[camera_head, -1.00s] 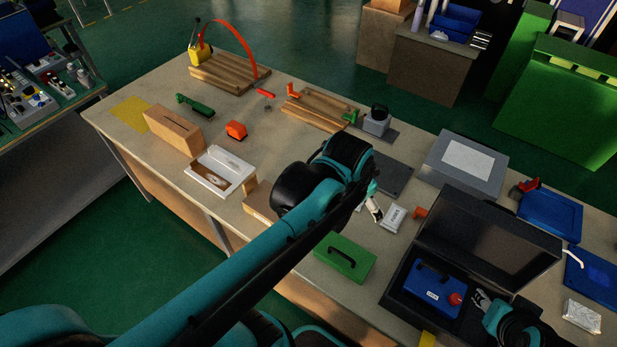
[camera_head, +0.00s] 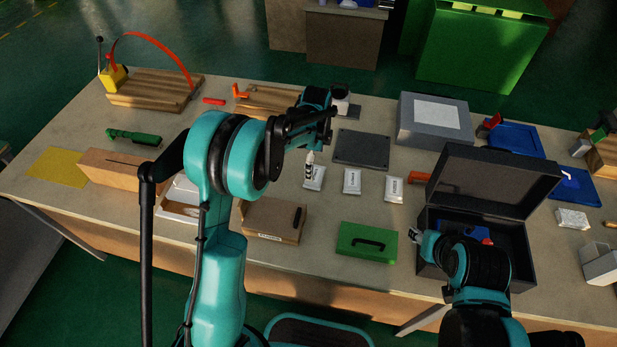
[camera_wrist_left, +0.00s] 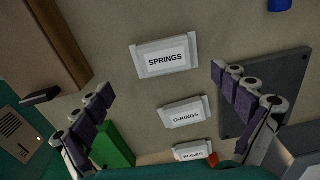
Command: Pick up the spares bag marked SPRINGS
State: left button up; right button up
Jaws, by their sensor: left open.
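The SPRINGS bag (camera_wrist_left: 167,57) is a small white packet with a dark printed label, lying flat on the bench. It also shows in the head view (camera_head: 315,179), partly covered by my left gripper (camera_head: 309,165). In the left wrist view my left gripper (camera_wrist_left: 162,84) is open and empty, its fingers wide apart, with the bag between and beyond the fingertips. The O-RINGS bag (camera_wrist_left: 185,115) and FUSES bag (camera_wrist_left: 192,152) lie in a row with it. My right gripper (camera_head: 428,243) is at the left side of the open black case; its jaws are unclear.
A dark flat plate (camera_head: 361,149) lies behind the bags. A wooden box (camera_head: 272,221) and a green case with a handle (camera_head: 367,243) stand in front. The open black case (camera_head: 480,188) is to the right. Bare bench surrounds the bags.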

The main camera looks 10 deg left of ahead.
aim_at(315, 175)
pick_arm(q)
jog(key=f+b, duration=0.1)
jog(key=f, duration=0.1)
jog(key=f+b, duration=0.1)
jog(key=f, duration=0.1)
jog(key=f+b, duration=0.1)
jog(key=f, duration=0.1)
jog(key=shift+w+f, duration=0.15)
jog(key=shift+w, duration=0.25)
jog(key=c, duration=1.3)
